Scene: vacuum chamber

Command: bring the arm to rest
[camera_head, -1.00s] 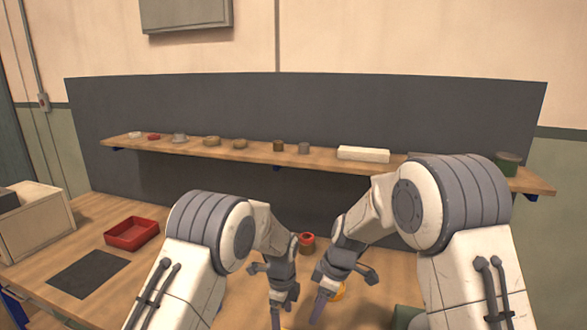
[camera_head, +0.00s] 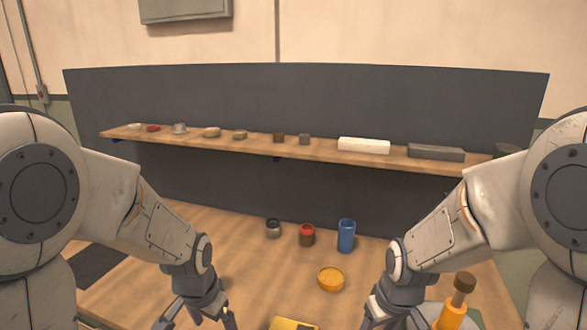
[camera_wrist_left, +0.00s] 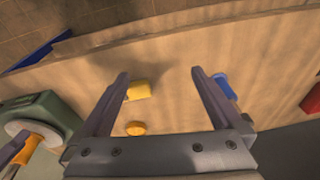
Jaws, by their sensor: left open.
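My left gripper (camera_head: 210,322) is low in the head view, left of the middle, over the bench. In the left wrist view its two fingers (camera_wrist_left: 160,78) stand wide apart with nothing held between them. A yellow block (camera_wrist_left: 138,90) and an orange round dish (camera_wrist_left: 135,128) show on the bench beyond and below the fingers. My right gripper (camera_head: 375,318) is low in the head view, right of the middle, with its fingertips cut off or hidden. No object shows in it.
On the bench stand a dark jar (camera_head: 273,228), a red-topped jar (camera_head: 307,236), a blue cup (camera_head: 346,236) and an orange dish (camera_head: 331,279). A yellow block (camera_head: 294,324) lies in front. An orange handle (camera_head: 450,318) is at right. A shelf (camera_head: 300,155) crosses behind.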

